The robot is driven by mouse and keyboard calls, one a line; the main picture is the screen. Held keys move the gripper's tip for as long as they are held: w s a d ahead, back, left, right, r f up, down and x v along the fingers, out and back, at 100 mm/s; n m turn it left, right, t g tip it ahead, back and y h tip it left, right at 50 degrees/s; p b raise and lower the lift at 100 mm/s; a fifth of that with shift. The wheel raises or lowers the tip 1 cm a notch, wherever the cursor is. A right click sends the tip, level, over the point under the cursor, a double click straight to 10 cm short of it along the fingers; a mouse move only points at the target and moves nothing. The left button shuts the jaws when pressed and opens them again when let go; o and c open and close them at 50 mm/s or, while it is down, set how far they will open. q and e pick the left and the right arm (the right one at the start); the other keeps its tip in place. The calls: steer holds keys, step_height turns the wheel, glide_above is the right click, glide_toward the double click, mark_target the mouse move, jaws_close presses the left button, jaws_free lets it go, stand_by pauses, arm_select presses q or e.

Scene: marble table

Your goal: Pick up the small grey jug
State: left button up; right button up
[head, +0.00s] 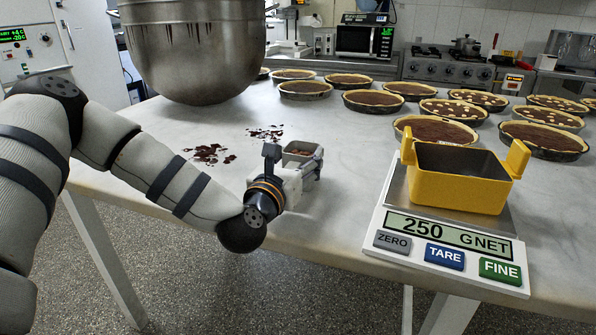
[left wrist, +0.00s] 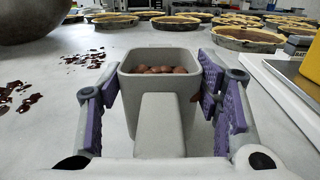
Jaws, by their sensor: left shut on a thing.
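The small grey jug (head: 301,157) is at the middle of the table, near its front edge, upright with round brown pieces inside. It also fills the middle of the left wrist view (left wrist: 160,110), with its blocky handle toward the camera. My left gripper (head: 296,163) is shut on the jug, with a purple-padded finger (left wrist: 92,120) on its left and another on its right. I cannot tell whether the jug's base touches the table. My right gripper is not in view.
A yellow tub (head: 458,185) stands on a scale (head: 375,225) reading 250 at right. A large steel bowl (head: 195,50) is at back left. Several tarts (head: 436,131) fill the back and right of the marble table (head: 345,190). Dark crumbs (head: 208,153) lie left of the jug.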

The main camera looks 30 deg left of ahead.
arm_select(q)
steer(key=shift+r, duration=0.15)
steer(key=s+d+r+p, duration=0.1)
steer(key=s+d+r, duration=0.6)
steer(key=d+r, duration=0.5)
steer(key=shift+r, duration=0.4)
steer(key=o, duration=0.8)
steer(key=c, duration=0.5)
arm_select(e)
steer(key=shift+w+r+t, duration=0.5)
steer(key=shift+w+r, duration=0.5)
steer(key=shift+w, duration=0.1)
